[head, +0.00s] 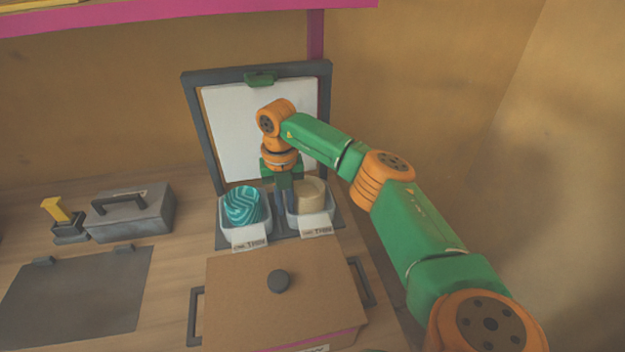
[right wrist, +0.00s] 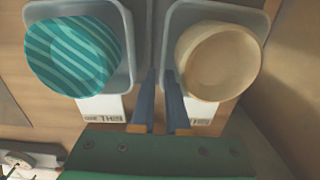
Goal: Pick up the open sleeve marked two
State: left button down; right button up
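Two pale grey trays stand side by side with printed cards at their front. The left tray (head: 225,222) holds a teal striped bowl-like piece (head: 242,205); the right tray (head: 331,208) holds a plain tan one (head: 309,195). Both pieces also show from above in the right wrist view, teal (right wrist: 72,55) and tan (right wrist: 218,60). I cannot read the cards surely, and no sleeve clearly marked two can be made out. My right gripper (head: 284,200) points down between the trays. Its fingers (right wrist: 160,100) are apart, near the right tray's left wall. My left gripper is out of view.
A framed white board (head: 225,130) with a green clip stands behind the trays. A brown lidded box (head: 245,310) with a dark knob is in front. A grey box with a handle (head: 150,215), a yellow-handled tool (head: 57,210) and a dark mat (head: 75,295) are left.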

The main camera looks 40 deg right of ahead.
notch_tip(320, 180, down, 2)
jog(key=shift+d+f, duration=0.15)
grip_shut()
dwell(1.5)
